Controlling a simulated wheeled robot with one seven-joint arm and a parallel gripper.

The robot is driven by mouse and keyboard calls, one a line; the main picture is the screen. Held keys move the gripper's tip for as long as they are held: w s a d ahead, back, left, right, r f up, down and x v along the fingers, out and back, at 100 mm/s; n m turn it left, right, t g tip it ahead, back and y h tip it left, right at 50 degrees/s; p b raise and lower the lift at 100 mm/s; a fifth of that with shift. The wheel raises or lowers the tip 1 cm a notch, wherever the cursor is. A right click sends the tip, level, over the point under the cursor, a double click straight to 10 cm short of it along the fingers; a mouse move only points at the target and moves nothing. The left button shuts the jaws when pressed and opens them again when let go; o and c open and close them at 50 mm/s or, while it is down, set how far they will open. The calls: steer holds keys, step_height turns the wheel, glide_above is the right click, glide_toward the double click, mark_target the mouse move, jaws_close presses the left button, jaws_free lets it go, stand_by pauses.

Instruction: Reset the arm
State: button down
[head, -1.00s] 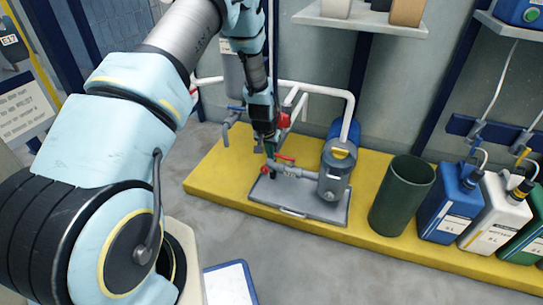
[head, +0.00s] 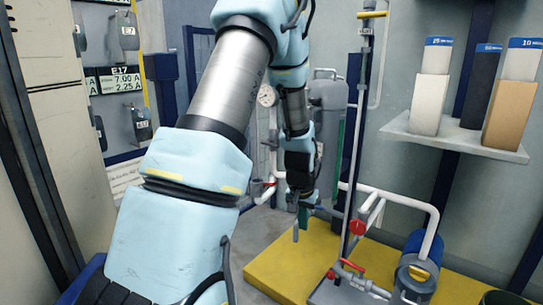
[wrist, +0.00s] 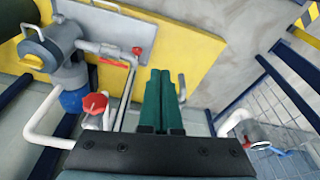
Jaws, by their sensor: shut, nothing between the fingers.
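My arm reaches forward from the lower left of the head view. My gripper (head: 303,216) hangs downward at its end, above the yellow platform (head: 275,268) and left of the pump. The wrist view shows its two green fingers (wrist: 160,75) side by side and closed together, with nothing held between them. The fingertips look clear of the pipes around them in the wrist view.
A pump (head: 418,275) with white pipes and red valve handles (head: 357,227) stands on the platform right of my gripper; the pump also shows in the wrist view (wrist: 50,50). A shelf (head: 460,138) with filter cartridges is at right.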

steer(key=s+a+r+n+y, duration=0.1)
steer(key=s+a+r+n, duration=0.1)
steer(key=s+a+r, duration=0.5)
steer(key=s+a+r+n, duration=0.2)
steer(key=s+a+r, duration=0.3)
steer(key=s+a, duration=0.4)
step_height(320, 180, up, 29)
steer(key=w+p, duration=0.1)
steer(key=p, duration=2.8)
steer(key=shift+w+a+g+p, duration=0.15)
steer(key=shift+a+g+p, duration=0.15)
